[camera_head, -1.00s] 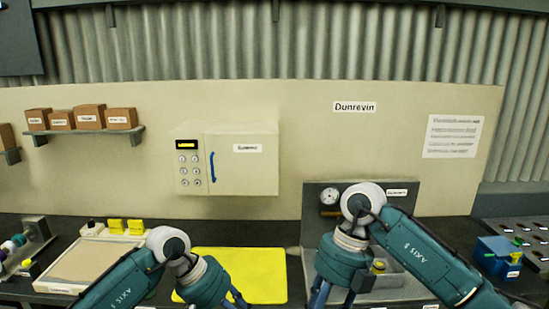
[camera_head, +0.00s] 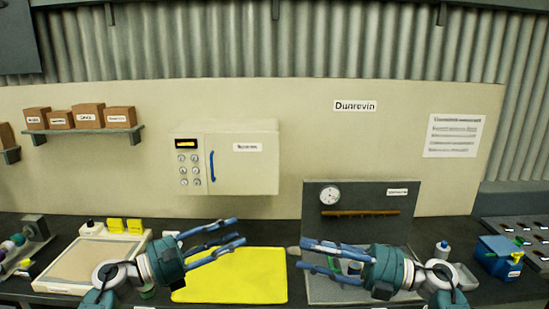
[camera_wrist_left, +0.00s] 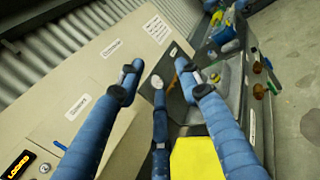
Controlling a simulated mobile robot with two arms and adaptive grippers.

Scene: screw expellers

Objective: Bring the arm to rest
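My left gripper (camera_head: 240,231) is low in the head view, its blue fingers spread and pointing right above the yellow mat (camera_head: 240,283). The left wrist view shows the same gripper (camera_wrist_left: 160,72) with its fingers apart and nothing between them. My right gripper (camera_head: 302,255) points left, in front of the grey gauge panel (camera_head: 375,195). Its fingers are parted, and I see nothing held in them. The two grippers face each other with a gap between them.
A cream cabinet (camera_head: 245,175) with a blue handle hangs on the back wall. A beige board (camera_head: 85,262) lies left on the dark bench. At right stand a blue box (camera_head: 497,262) and a slotted rack (camera_head: 520,232). The mat's right part is clear.

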